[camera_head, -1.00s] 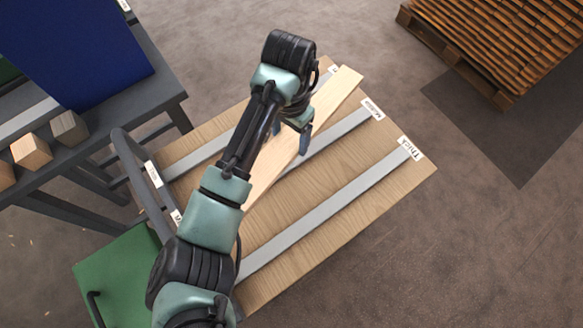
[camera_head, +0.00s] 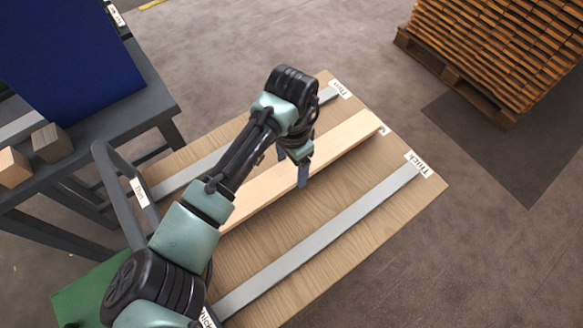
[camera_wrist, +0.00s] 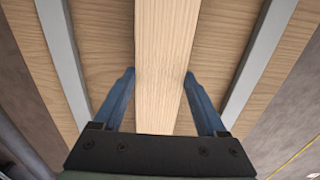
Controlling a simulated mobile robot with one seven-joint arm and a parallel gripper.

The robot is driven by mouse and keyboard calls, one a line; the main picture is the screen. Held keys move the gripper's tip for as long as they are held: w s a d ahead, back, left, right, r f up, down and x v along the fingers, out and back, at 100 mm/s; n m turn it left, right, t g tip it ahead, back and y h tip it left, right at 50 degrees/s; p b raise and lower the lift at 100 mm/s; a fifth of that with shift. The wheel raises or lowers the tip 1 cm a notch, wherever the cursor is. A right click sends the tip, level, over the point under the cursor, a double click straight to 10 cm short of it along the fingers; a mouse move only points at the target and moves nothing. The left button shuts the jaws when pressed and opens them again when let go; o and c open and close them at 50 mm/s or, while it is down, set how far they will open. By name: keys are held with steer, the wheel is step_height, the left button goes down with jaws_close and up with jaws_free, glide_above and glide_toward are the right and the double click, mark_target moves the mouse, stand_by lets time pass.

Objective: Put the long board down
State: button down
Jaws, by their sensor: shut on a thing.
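The long board (camera_head: 335,147) is a pale plank lying lengthwise over the wooden bench top (camera_head: 290,245). It covers most of the middle grey strip, between the Thin strip (camera_head: 187,176) and the Thick strip (camera_head: 320,242). My gripper (camera_head: 292,166) is shut on the board from above, partway along it. In the wrist view the blue fingers (camera_wrist: 159,85) flank the board (camera_wrist: 166,50), and a grey strip shows on either side. I cannot tell whether the board touches the bench or hangs just above it. My arm hides its near end.
A dark table (camera_head: 110,130) at the left carries a blue panel (camera_head: 65,55) and small wood blocks (camera_head: 50,143). A dark handle rail (camera_head: 125,180) rises at the bench's left end. A pallet stack (camera_head: 500,50) stands back right. Floor right of the bench is clear.

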mark_target(292, 169)
steer(key=shift+f, duration=0.85)
jaws_free()
steer(key=shift+f, duration=0.1)
step_height(292, 169, up, 12)
steer(key=p, duration=0.1)
